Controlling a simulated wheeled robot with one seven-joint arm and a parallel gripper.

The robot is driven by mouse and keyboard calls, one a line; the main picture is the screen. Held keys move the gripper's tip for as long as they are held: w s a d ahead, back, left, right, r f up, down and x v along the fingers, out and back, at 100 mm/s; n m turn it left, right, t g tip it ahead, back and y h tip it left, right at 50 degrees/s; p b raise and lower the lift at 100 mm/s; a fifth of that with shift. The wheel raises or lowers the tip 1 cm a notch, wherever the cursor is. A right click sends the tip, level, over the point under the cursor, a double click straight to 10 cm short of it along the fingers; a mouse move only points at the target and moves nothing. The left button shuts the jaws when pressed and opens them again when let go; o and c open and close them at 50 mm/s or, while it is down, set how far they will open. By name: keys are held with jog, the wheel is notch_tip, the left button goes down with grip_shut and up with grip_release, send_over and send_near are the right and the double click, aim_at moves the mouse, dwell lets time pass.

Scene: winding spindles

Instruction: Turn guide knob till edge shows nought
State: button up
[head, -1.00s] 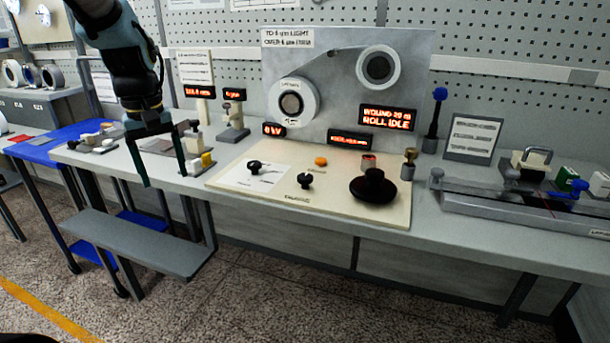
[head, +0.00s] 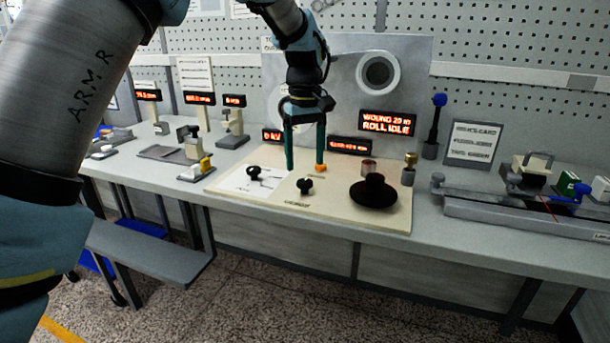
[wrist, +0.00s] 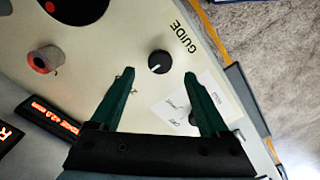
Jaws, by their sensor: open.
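The guide knob (head: 305,186) is a black round knob on the cream panel (head: 340,212). In the wrist view the knob (wrist: 159,62) has a white pointer mark and the word GUIDE printed beside it. My gripper (head: 305,166) is open and empty, pointing down above the panel. In the wrist view the fingertips (wrist: 159,78) stand apart, with the knob just beyond the gap between them. A red-lit display (head: 350,145) at the back of the panel is too blurred to read in the head view. In the wrist view it (wrist: 55,117) seems to show a +2 figure.
A second black knob (head: 254,173) stands on a white card left of the guide knob. An orange button (head: 321,168) is by the right finger. A black disc handle (head: 373,191) and a red-topped cylinder (head: 368,165) stand to the right. A sign reads ROLL IDLE (head: 387,123).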

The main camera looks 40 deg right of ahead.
aim_at(305, 181)
jog(key=shift+f, duration=2.65)
grip_shut()
